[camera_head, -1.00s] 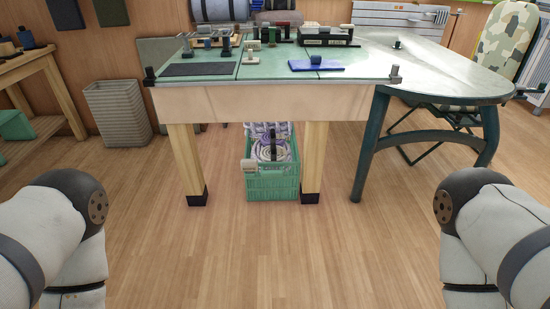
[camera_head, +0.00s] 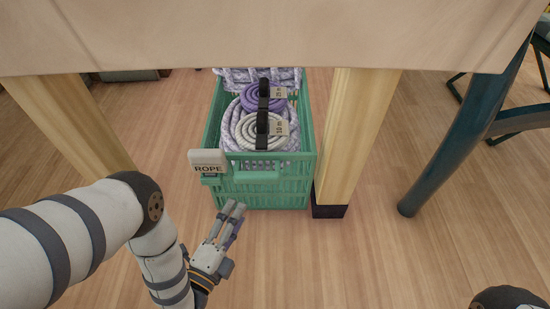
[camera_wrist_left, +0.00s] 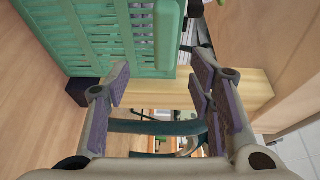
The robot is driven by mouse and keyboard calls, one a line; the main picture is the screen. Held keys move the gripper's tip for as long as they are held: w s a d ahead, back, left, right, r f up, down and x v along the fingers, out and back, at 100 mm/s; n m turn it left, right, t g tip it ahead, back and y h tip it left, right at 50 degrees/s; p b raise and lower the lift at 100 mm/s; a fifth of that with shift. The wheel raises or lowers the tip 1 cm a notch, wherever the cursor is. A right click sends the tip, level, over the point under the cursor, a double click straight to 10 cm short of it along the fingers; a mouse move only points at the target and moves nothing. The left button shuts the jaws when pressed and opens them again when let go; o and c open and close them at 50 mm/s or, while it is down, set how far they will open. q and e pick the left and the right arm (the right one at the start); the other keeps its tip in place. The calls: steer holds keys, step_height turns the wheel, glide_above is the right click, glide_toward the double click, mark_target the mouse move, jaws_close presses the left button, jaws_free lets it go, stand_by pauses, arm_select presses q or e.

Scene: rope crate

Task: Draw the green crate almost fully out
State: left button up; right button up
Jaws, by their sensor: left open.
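The green crate (camera_head: 262,187) stands on the floor under the workbench, between its two wooden legs. Coils of purple and white rope (camera_head: 262,120) lie in it. A white tag reading "ROPE" (camera_head: 207,161) is on the left of its front rim. My left gripper (camera_head: 235,211) is in front of the crate's front wall, at its lower left, open and empty. In the left wrist view the crate (camera_wrist_left: 100,40) fills the upper left, and the open fingers (camera_wrist_left: 160,88) have nothing between them. My right gripper is out of view.
The workbench edge (camera_head: 270,40) hangs over the crate. A wooden leg (camera_head: 345,140) stands close to the crate's right side, and another leg (camera_head: 75,125) stands to the left. A dark green curved leg (camera_head: 470,120) is further right. The floor in front is clear.

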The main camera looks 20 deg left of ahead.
mark_target(255, 183)
arm_select(q)
steer(key=w+b, duration=0.1)
steer(key=w, duration=0.2)
steer(key=w+b, duration=0.2)
steer(key=w, duration=0.2)
steer(key=w+d+b, duration=0.1)
steer(key=w, duration=0.3)
steer(key=shift+d+r, duration=0.1)
steer(key=shift+r, duration=0.05)
steer(key=shift+w+r+b, duration=0.1)
steer(key=shift+w+b, duration=0.2)
steer(key=shift+w, duration=0.35)
jaws_close()
